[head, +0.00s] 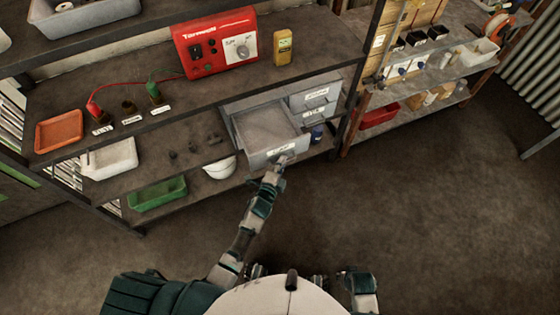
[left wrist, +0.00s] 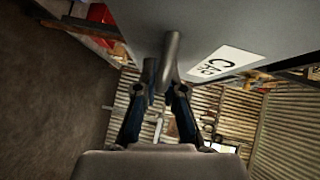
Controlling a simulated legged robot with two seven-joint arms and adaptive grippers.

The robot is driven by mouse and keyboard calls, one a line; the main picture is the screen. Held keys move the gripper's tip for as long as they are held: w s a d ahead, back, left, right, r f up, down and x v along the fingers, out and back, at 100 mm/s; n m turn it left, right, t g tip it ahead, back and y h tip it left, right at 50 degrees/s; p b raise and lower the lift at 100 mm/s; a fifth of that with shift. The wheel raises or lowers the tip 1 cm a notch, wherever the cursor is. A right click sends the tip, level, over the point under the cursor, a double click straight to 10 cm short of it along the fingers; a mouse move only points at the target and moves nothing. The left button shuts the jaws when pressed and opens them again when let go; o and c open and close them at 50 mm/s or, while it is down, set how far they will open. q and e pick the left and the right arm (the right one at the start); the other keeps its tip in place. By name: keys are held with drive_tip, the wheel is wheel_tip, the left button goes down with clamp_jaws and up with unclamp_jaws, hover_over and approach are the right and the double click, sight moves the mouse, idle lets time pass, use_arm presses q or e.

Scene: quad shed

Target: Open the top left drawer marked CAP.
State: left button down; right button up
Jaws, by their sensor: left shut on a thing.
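The top left drawer (head: 268,128) of the small grey cabinet is pulled out, and its open inside looks empty. Its front carries a white label, which shows in the left wrist view (left wrist: 222,64) with the letter C readable. My left gripper (head: 282,160) is at the drawer front. In the left wrist view its two fingers (left wrist: 166,82) are closed on the grey drawer handle (left wrist: 172,50), beside the label. My right gripper cannot be made out.
Closed drawers (head: 315,96) with labels are to the right. A red power supply (head: 215,42) and a yellow meter (head: 283,47) stand on the shelf above. A white bowl (head: 219,168) and a green tray (head: 158,194) are lower left. The floor in front is clear.

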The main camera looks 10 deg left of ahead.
use_arm(q)
drive_tip(key=c, duration=1.5)
unclamp_jaws()
drive_tip(key=shift+d, duration=0.35)
drive_tip(key=shift+w+d, duration=0.1)
drive_tip(key=shift+w, duration=0.05)
drive_tip(key=v, duration=1.1)
drive_tip(key=shift+s+d, duration=0.15)
drive_tip(key=shift+s, duration=0.3)
use_arm(e)
drive_tip(key=shift+d+f, duration=0.1)
drive_tip(key=shift+d, duration=0.15)
use_arm(q)
drive_tip(key=shift+a, duration=0.2)
use_arm(e)
drive_tip(key=shift+w+a, duration=0.1)
drive_tip(key=shift+a, duration=0.1)
